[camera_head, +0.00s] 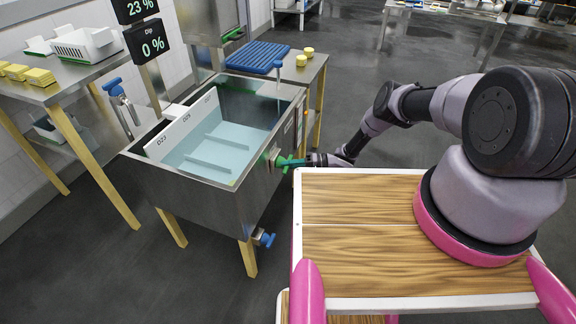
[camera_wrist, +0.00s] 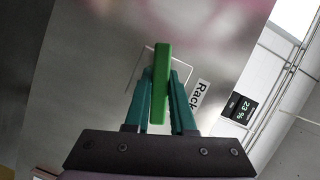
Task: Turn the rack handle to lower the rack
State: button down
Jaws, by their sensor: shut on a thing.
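The rack handle (camera_wrist: 160,85) is a green bar on the tank's metal side, beside a "Rack" label (camera_wrist: 200,93). My gripper (camera_wrist: 159,88) has its two teal fingers shut on the handle, one on each side. In the head view, my gripper (camera_head: 300,161) reaches the handle (camera_head: 281,161) at the tank's right side. The steel tank (camera_head: 190,187) holds pale blue liquid. A white rack panel (camera_head: 185,128) with markings stands along the tank's left side.
A display (camera_head: 153,46) above the tank reads "Dip 0 %", and one above it (camera_head: 134,8) reads 23 %. A blue-handled valve (camera_head: 263,238) is low on the tank. A side table (camera_head: 62,84) stands left, a blue tray (camera_head: 257,57) behind.

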jog(key=c, duration=0.8)
grip_release()
jog(key=shift+o, duration=0.2)
jog(key=shift+d, duration=0.1)
jog(key=d+r, duration=0.1)
jog(key=d, duration=0.9)
jog(key=shift+w+d+r, duration=0.15)
jog(key=shift+d, duration=0.1)
